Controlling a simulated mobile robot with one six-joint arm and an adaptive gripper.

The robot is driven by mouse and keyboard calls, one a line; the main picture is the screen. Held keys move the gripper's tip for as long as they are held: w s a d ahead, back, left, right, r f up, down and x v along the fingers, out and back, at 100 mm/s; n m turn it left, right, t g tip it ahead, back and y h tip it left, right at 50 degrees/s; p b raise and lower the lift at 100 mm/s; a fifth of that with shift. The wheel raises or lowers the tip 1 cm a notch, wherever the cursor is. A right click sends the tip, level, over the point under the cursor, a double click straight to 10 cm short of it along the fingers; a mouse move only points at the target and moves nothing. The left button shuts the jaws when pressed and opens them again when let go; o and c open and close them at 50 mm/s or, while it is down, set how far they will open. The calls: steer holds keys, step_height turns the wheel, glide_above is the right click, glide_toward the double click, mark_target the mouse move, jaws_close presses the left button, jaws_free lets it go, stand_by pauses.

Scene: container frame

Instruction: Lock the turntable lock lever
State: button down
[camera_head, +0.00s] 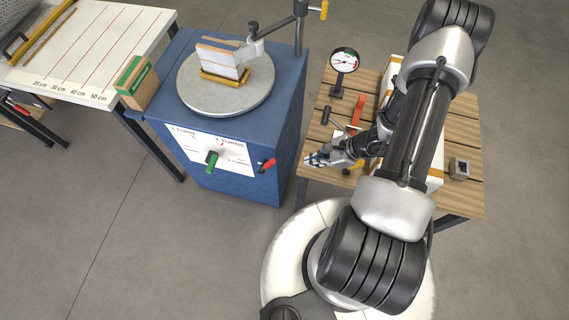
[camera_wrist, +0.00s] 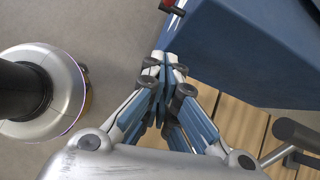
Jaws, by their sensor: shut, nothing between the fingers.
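A red-handled lever (camera_head: 267,165) sticks out from the front of the blue cabinet (camera_head: 262,187), near its right edge. A round grey turntable (camera_head: 250,101) lies on top of the cabinet. A green handle (camera_head: 212,160) stands on the white front panel, left of the red lever. My gripper (camera_head: 308,160) is shut and empty, right of the red lever and apart from it. In the wrist view, the closed fingertips (camera_wrist: 165,58) point toward the cabinet, and the red lever (camera_wrist: 174,10) shows at the top edge, beyond them.
A slatted wooden table (camera_head: 465,205) at the right carries a dial gauge (camera_head: 344,62), a red tool (camera_head: 358,108) and a small metal block (camera_head: 459,168). A post with an arm (camera_head: 300,30) rises behind the turntable. Floor in front of the cabinet is clear.

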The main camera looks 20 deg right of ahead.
mark_target(267, 166)
steer(key=w+a+f+b, duration=0.3)
steer(key=a+f, duration=0.3)
steer(key=a, duration=0.2)
steer(key=shift+w+a, duration=0.35)
steer(key=shift+w, duration=0.55)
